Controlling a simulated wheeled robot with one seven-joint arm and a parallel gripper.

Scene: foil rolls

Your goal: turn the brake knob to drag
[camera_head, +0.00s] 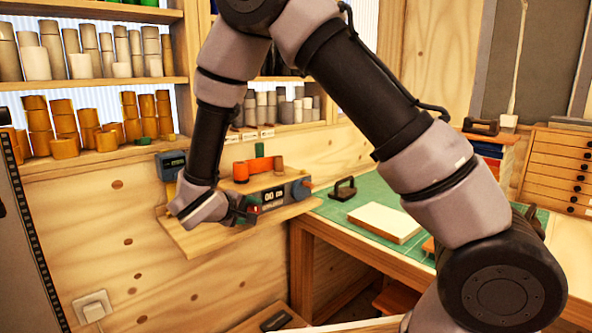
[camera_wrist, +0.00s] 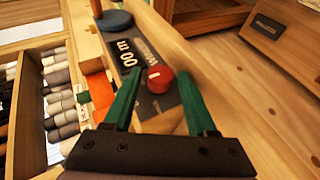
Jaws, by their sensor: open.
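A winder (camera_head: 272,197) with a dark front panel and a small number display stands on a wooden shelf against the wall. It also shows in the wrist view (camera_wrist: 130,54). A round red knob (camera_wrist: 160,79) with a short pale mark sits at one end of the panel. I cannot read any brake or drag label. My gripper (camera_wrist: 159,73) is open, its green fingers on either side of the red knob in the wrist view. I cannot tell whether they touch it. In the head view my gripper (camera_head: 243,209) is at the panel's left end.
The wooden shelf (camera_head: 190,246) carries the winder, with orange and green pieces on top. A blue box (camera_head: 171,163) is on the wall at left. Racks of rolls (camera_head: 62,115) stand behind. A green-matted bench (camera_head: 365,187) is to the right.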

